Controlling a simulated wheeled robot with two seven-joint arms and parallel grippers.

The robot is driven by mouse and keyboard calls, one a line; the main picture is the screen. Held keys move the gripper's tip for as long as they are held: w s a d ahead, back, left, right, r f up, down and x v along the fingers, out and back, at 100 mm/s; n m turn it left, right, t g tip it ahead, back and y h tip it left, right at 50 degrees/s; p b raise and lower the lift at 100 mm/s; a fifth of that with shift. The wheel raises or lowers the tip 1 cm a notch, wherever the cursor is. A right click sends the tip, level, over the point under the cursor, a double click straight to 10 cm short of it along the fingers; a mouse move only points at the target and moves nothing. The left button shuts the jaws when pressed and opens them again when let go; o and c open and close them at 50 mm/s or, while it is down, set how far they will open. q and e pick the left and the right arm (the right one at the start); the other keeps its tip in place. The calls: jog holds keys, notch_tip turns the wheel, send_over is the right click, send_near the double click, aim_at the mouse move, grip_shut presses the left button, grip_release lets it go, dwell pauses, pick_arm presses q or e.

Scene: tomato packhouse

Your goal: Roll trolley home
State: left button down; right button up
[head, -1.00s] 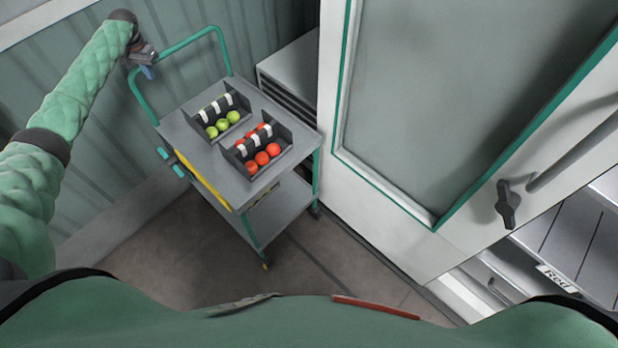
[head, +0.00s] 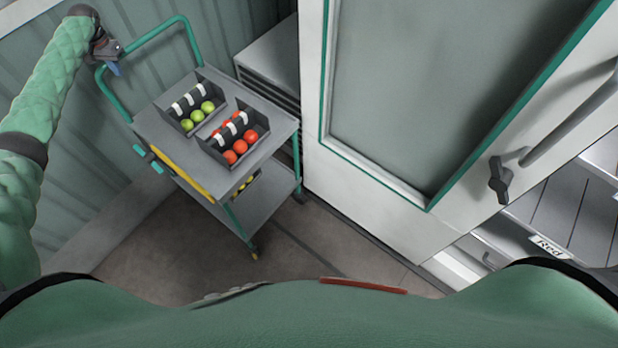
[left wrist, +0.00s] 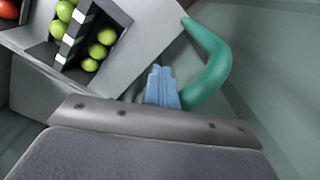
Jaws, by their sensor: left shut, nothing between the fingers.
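The trolley (head: 160,128) is a grey two-shelf cart with a green tube handle (head: 150,40), standing beside the wall. On its top are two dark crates, one with green tomatoes (head: 198,115) and one with red tomatoes (head: 241,147). My left gripper (head: 114,68) is at the left part of the handle, its blue fingers pointing down. In the left wrist view the fingers (left wrist: 160,78) are shut with nothing between them, close beside the green handle (left wrist: 210,62); whether they touch it I cannot tell. My right gripper is out of view.
A white cabinet with a glass door (head: 400,90) and a dark latch (head: 500,180) stands close to the trolley's right. A grey slatted unit (head: 270,65) is behind it. A shelf labelled Red (head: 548,245) is at right. Bare floor (head: 180,255) lies in front of the trolley.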

pick_arm(q)
jog(key=shift+w+a+b, duration=0.8)
jog(key=shift+a+b, duration=0.1)
jog(key=shift+b, duration=0.1)
jog(key=shift+s+d+r+p, duration=0.15)
jog(key=shift+p, duration=0.25)
jog(key=shift+s+d+p, duration=0.55)
jog(key=shift+d+p, duration=0.1)
jog(key=shift+p, duration=0.45)
notch_tip(320, 180, up, 10)
jog(key=shift+p, duration=0.45)
